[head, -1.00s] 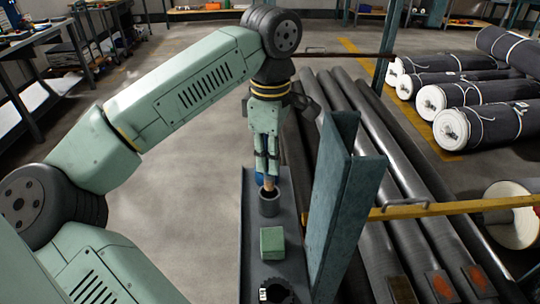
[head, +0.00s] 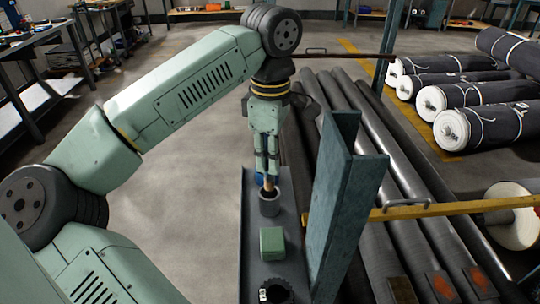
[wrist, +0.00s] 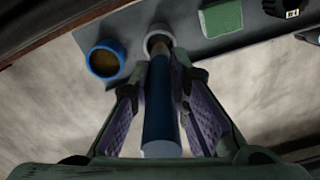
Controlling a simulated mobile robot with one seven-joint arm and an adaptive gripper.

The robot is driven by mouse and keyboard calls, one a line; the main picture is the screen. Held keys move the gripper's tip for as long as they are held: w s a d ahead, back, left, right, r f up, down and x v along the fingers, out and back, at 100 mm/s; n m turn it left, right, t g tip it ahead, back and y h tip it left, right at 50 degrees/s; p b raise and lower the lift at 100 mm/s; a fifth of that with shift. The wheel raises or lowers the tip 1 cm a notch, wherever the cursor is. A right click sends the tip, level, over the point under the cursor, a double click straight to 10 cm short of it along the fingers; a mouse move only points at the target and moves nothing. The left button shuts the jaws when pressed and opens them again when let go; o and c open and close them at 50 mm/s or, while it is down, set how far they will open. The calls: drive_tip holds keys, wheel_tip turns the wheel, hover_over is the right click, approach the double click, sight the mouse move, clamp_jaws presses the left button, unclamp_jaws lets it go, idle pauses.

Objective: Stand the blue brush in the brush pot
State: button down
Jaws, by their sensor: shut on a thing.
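My gripper (head: 267,168) is shut on the blue brush (wrist: 158,110), which is held upright between the two fingers. In the head view the brush's tan lower end (head: 268,184) shows below the fingers, at the mouth of a grey round pot (head: 269,205). In the wrist view this grey pot (wrist: 157,42) lies straight beyond the brush's far end. I cannot tell how deep the tip sits in the pot. A blue-rimmed pot (wrist: 105,60) stands beside it, mostly hidden behind the fingers in the head view.
The floor at left is open.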

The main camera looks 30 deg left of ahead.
sight(270, 181)
drive_tip(key=shift+f, duration=0.2)
drive_tip(key=shift+f+b, duration=2.7)
drive_tip(key=shift+f, duration=0.45)
drive_tip(key=c, duration=1.5)
unclamp_jaws()
drive_tip(key=shift+o, duration=0.2)
drive_tip(key=shift+r, duration=3.8)
drive_tip(key=shift+r, duration=0.1)
